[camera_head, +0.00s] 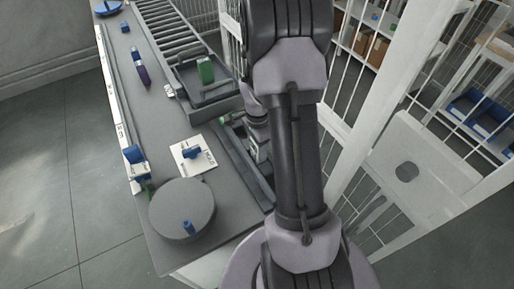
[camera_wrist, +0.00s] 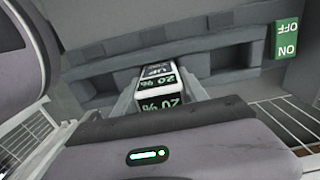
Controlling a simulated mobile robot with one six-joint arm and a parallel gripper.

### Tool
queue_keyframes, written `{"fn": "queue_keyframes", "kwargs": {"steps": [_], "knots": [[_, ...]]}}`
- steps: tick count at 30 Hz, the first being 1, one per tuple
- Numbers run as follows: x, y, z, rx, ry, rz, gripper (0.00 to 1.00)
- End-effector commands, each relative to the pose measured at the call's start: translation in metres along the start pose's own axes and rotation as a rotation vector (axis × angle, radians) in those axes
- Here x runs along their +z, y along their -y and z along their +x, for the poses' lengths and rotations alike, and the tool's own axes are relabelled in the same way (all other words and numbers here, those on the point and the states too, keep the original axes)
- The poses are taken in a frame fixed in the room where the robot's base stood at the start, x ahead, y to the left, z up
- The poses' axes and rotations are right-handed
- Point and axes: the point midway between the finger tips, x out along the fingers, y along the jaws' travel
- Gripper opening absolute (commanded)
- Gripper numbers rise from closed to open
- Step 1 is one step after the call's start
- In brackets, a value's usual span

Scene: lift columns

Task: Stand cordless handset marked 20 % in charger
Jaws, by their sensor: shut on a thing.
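The cordless handset (camera_wrist: 160,98) shows in the wrist view, white-edged with dark faces that read "20 %" and "UP". My gripper (camera_wrist: 158,82) is shut on it, with one grey finger on each side. In the head view my gripper (camera_head: 256,148) is mostly hidden behind my own arm, low beside the right edge of the bench, and the handset cannot be made out clearly there. I cannot identify the charger for certain in either view.
A grey bench (camera_head: 168,120) runs up the left. It holds a round grey turntable (camera_head: 182,208), a white plate with a blue part (camera_head: 192,153) and a tray with a green block (camera_head: 205,70). A white barred fence (camera_head: 350,110) stands right. A green ON/OFF label (camera_wrist: 287,38) shows in the wrist view.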

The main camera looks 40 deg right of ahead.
Motion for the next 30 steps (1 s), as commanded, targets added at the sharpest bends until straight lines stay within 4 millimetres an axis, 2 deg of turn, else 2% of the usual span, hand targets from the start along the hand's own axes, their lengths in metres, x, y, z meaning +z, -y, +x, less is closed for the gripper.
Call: {"fn": "queue_keyframes", "kwargs": {"steps": [3, 4, 7, 17, 20, 27, 30], "knots": [[-0.001, 0.001, -0.002, -0.003, -0.001, 0.000, 0.00], [-0.001, 0.001, -0.002, -0.003, -0.001, 0.000, 0.53], [-0.001, 0.001, -0.002, -0.003, -0.001, 0.000, 0.72], [0.000, 0.001, -0.005, -0.004, -0.001, 0.001, 0.73], [-0.001, 0.002, -0.024, -0.006, -0.002, 0.001, 0.73], [0.000, 0.002, -0.092, -0.007, -0.002, 0.002, 0.73], [-0.001, 0.002, -0.111, -0.006, -0.002, 0.000, 0.73]]}}
